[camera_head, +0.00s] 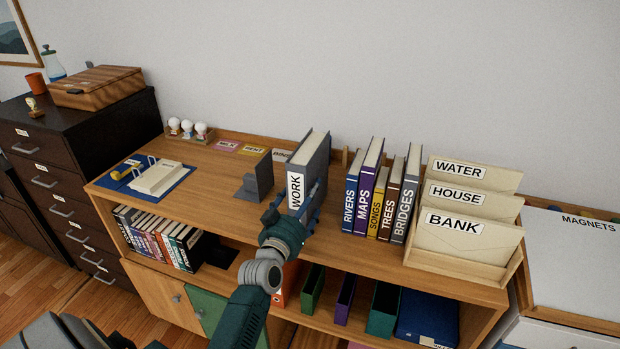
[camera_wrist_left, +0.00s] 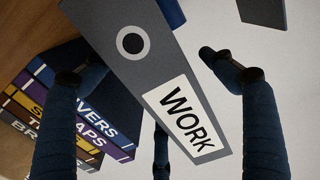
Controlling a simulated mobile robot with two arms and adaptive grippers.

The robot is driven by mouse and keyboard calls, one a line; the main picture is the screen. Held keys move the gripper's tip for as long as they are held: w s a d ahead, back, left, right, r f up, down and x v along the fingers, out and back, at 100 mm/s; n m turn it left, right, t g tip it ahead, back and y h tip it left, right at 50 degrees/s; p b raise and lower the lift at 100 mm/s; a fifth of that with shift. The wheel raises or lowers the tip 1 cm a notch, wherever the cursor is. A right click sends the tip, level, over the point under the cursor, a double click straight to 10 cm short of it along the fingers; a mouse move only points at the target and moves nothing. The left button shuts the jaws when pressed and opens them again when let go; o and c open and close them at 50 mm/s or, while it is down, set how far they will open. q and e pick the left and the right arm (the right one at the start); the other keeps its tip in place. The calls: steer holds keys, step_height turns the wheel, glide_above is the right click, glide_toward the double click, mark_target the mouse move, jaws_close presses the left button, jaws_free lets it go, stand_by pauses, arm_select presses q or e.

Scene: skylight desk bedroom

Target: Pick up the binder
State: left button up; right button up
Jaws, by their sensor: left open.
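The grey binder (camera_head: 309,172) with a white WORK label stands upright on the top of the wooden shelf unit, left of a row of books. In the left wrist view the binder's spine (camera_wrist_left: 150,73), with its round finger hole, runs between the fingers. My left gripper (camera_head: 292,213) is in front of the binder's spine, with fingers on either side of it. In the wrist view the gripper (camera_wrist_left: 145,75) is open; whether any finger touches the binder is unclear. My right gripper is not in view.
Upright books (camera_head: 374,190) stand close on the binder's right, then a wooden letter sorter (camera_head: 455,263). A grey bookend (camera_head: 264,174) stands on its left. More books and folders fill the shelf below.

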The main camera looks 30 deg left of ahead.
arm_select(q)
steer(key=x, duration=0.6)
steer(key=shift+w+p, duration=0.3)
steer(key=shift+w, duration=0.05)
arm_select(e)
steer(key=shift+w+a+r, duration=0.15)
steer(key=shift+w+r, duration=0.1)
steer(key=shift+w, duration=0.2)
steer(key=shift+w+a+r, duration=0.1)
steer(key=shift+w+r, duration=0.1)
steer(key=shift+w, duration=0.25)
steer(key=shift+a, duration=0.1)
arm_select(q)
steer(key=shift+s, duration=0.1)
steer(key=c, duration=1.9)
steer(key=shift+r, duration=0.2)
steer(key=shift+a, duration=0.1)
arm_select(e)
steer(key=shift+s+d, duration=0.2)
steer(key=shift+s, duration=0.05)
